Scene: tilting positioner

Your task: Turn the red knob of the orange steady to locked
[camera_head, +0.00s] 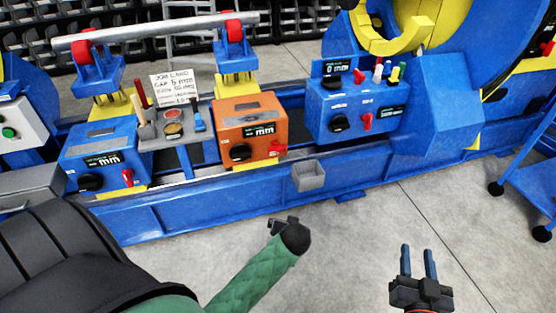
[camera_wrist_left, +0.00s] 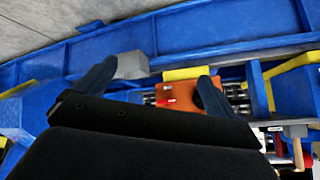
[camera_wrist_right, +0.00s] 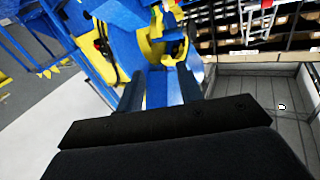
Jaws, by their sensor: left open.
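The orange steady (camera_head: 228,114) stands on the blue bed at the middle of the head view. Its red knob (camera_head: 277,148) is at the lower right of its front face, right of a black knob (camera_head: 240,153); its handle looks sideways, and its markings are too small to read. In the left wrist view the orange steady (camera_wrist_left: 190,96) and red knob (camera_wrist_left: 168,101) show between the spread fingers. My left gripper (camera_wrist_left: 157,72) is open and empty, apart from the steady. My right gripper (camera_head: 419,250) is open and empty over the floor, right of the steady.
A blue steady (camera_head: 75,155) with its own red knob stands left. A blue control box (camera_head: 345,108) stands right. A grey box (camera_head: 308,176) is on the bed's front.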

